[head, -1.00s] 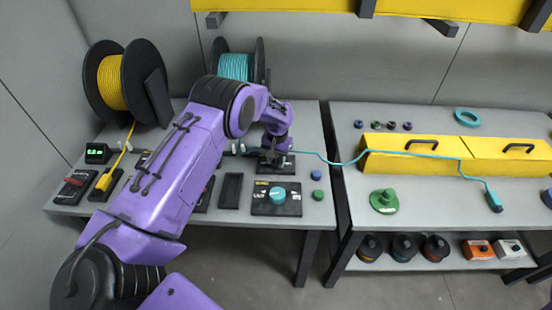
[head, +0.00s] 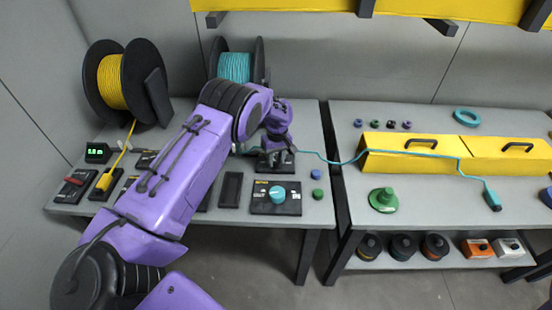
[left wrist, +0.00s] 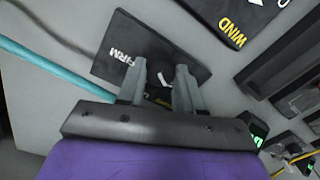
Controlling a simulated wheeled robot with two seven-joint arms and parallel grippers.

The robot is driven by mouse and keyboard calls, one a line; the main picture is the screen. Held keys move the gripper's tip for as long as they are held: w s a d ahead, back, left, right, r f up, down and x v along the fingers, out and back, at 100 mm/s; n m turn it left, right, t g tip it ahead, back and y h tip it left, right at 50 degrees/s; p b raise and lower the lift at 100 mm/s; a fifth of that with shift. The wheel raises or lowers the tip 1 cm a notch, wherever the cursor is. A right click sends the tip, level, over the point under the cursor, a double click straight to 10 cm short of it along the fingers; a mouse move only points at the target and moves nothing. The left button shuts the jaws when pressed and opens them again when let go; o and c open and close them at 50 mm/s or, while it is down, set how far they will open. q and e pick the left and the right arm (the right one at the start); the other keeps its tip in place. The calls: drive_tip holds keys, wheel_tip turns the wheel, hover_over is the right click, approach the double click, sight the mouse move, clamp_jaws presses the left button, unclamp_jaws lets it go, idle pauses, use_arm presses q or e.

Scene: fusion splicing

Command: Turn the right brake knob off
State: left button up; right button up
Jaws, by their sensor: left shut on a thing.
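The right brake knob (left wrist: 160,92) is a small dark knob with a white mark on a black panel (left wrist: 185,62) lettered "FIRM". In the head view this panel (head: 264,168) lies at the right part of the left table, mostly hidden under my gripper. My left gripper (left wrist: 162,80) points down at the panel with its two grey fingers on either side of the knob, shut on it. It also shows in the head view (head: 276,158). The knob itself is hidden in the head view. My right gripper is not in view.
A teal cable (head: 330,161) runs past the panel to the right table. A teal dial panel (head: 278,195) sits in front. Teal (head: 233,68) and yellow (head: 112,82) cable reels stand behind. A blue button (head: 316,174) and a green button (head: 317,194) lie to the right.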

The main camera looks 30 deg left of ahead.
sight(277, 161)
use_arm(q)
drive_tip(key=shift+n, duration=0.5)
drive_tip(key=o, duration=1)
drive_tip(key=shift+f, duration=0.1)
drive_tip(key=shift+o, duration=0.2)
wheel_tip(277, 161, up, 10)
drive_tip(key=b, duration=0.2)
drive_tip(key=shift+w+r, duration=0.2)
drive_tip(key=shift+r, duration=0.05)
